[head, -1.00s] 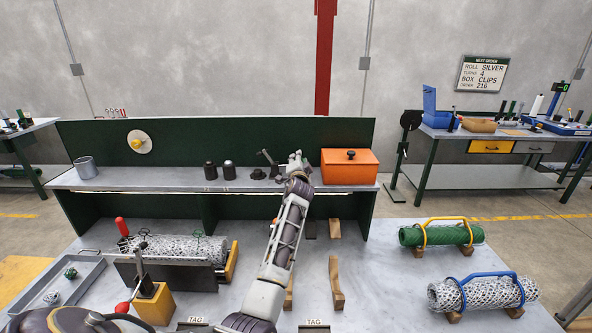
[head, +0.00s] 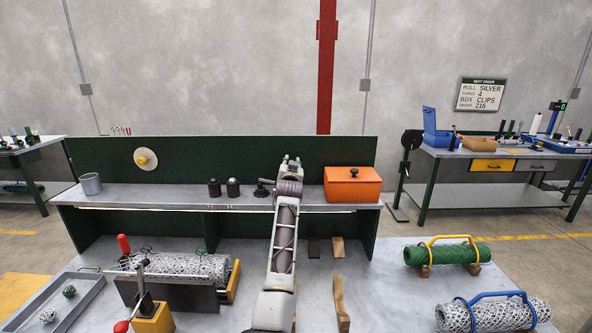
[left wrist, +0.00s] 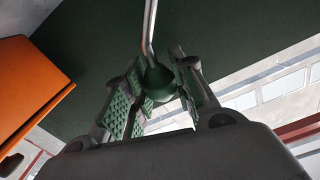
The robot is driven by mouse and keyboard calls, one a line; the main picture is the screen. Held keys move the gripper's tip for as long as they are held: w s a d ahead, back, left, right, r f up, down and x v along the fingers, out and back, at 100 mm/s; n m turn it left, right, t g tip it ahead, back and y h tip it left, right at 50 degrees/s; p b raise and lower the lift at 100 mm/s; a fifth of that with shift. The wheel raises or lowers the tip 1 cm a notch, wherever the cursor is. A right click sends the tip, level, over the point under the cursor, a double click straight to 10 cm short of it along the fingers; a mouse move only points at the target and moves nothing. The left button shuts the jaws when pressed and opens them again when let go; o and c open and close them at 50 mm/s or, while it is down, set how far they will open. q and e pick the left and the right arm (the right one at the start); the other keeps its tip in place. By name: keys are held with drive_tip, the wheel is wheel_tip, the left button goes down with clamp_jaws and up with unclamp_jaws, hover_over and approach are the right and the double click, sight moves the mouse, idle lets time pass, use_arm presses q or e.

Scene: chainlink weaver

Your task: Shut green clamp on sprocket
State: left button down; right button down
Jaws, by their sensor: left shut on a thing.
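My left gripper (head: 291,164) is above the shelf beside the orange box, seen end-on past my arm. In the left wrist view its green-padded fingers (left wrist: 155,100) are shut on a green ball knob (left wrist: 157,78) at the end of a bare metal rod (left wrist: 150,30). In the head view a small dark fixture (head: 262,188) stands on the shelf just left of the gripper; my arm hides the knob and rod there. I cannot make out the sprocket or whether the clamp is closed. My right gripper is not in view.
The orange box (head: 352,185) stands close right of my gripper. Two dark cylinders (head: 233,187) stand to its left on the shelf (head: 150,196). Below are a mesh roll with a red-handled clamp (head: 123,244), a grey tray (head: 85,310), and green (head: 445,254) and silver rolls.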

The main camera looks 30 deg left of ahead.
use_arm(q)
drive_tip(key=shift+s+a+r+n, duration=0.35)
drive_tip(key=shift+a+r+n, duration=0.3)
drive_tip(key=shift+n, duration=0.65)
drive_tip(key=shift+a+r, duration=0.1)
drive_tip(key=shift+a, duration=0.05)
drive_tip(key=shift+s+a+r, duration=0.1)
drive_tip(key=shift+s+r, duration=0.05)
drive_tip(key=c, duration=1.5)
unclamp_jaws()
drive_tip(key=shift+a, duration=0.1)
drive_tip(key=shift+o, duration=1.2)
drive_tip(key=shift+a, duration=0.15)
drive_tip(key=shift+o, duration=0.7)
drive_tip(key=shift+s+a+f, duration=0.1)
drive_tip(key=shift+a+f, duration=0.1)
drive_tip(key=shift+d, duration=0.1)
